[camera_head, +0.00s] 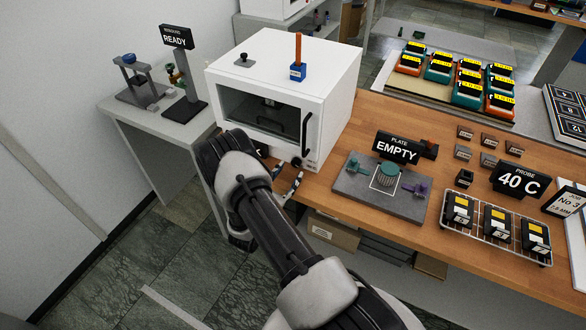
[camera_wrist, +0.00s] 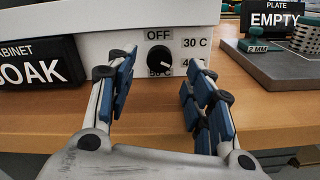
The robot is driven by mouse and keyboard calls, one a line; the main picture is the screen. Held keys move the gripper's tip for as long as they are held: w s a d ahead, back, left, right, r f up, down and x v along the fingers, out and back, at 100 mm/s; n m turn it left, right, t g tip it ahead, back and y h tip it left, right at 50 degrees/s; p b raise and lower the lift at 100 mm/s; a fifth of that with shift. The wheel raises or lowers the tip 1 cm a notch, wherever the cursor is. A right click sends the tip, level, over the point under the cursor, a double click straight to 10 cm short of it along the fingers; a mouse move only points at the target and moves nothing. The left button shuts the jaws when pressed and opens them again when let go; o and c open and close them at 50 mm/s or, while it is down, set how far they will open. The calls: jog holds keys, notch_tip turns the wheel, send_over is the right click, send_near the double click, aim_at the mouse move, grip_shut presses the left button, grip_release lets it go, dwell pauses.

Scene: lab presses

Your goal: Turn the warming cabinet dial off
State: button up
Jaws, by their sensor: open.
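The warming cabinet (camera_head: 290,75) is a white box with a dark window and black handle, at the left end of the wooden bench. Its black dial (camera_wrist: 159,58) shows in the wrist view on the lower front panel, with OFF above, 30 C at right and 50 C below. A white mark shows on the dial's lower right part; its exact setting is hard to tell. My gripper (camera_wrist: 162,72) is open and empty, its blue-padded fingers on either side of the dial, apart from it in the picture. In the head view my arm partly covers the cabinet's lower front.
A black sign reading CABINET SOAK (camera_wrist: 38,65) stands left of the dial. To the right are a grey plate (camera_head: 350,200) with an EMPTY sign (camera_head: 397,148) and a wire rack (camera_head: 480,235) of dark blocks. A red stick in a blue block (camera_head: 298,72) stands on the cabinet.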

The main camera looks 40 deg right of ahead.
aim_at(295, 164)
jog(key=shift+x, duration=2.15)
jog(key=shift+c, duration=0.2)
jog(key=c, duration=1)
jog(key=shift+n+b, duration=0.3)
jog(key=shift+b, duration=0.1)
jog(key=n+b, duration=0.1)
jog(key=n, duration=0.2)
jog(key=shift+n, duration=0.4)
jog(key=n, duration=0.4)
jog(key=shift+n+b, duration=0.3)
